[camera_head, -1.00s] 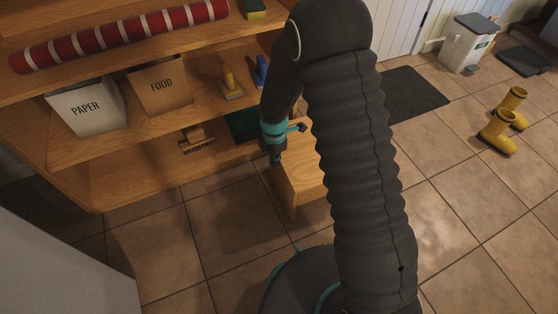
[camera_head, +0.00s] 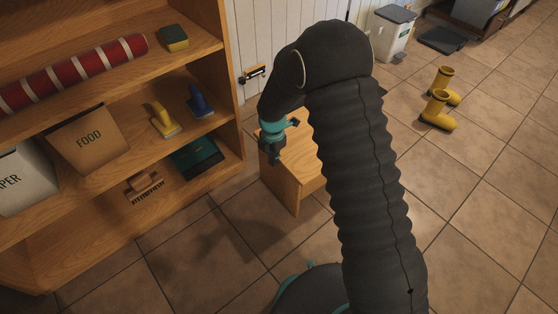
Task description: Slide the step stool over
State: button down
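The wooden step stool (camera_head: 294,182) stands upright on the tiled floor, just right of the shelf unit's end. Its right part is hidden behind my dark arm. My gripper (camera_head: 273,158) points down at the stool's left top edge, overlapping it in the picture. Whether it touches or grips the stool is not clear. The fingers are too small and dark to tell open from shut.
A wooden shelf unit (camera_head: 236,140) fills the left, holding bins, brushes and a green box (camera_head: 197,158). A white panelled wall (camera_head: 290,40) stands behind. Yellow boots (camera_head: 437,112) and a white bin (camera_head: 391,34) are right. The floor between the stool and boots looks clear.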

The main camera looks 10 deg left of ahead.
dwell(0.3)
jog(key=s+a, duration=0.3)
notch_tip(320, 180, up, 10)
jog(key=shift+d+p, duration=0.3)
jog(key=shift+p, duration=0.05)
jog(key=shift+s, duration=0.1)
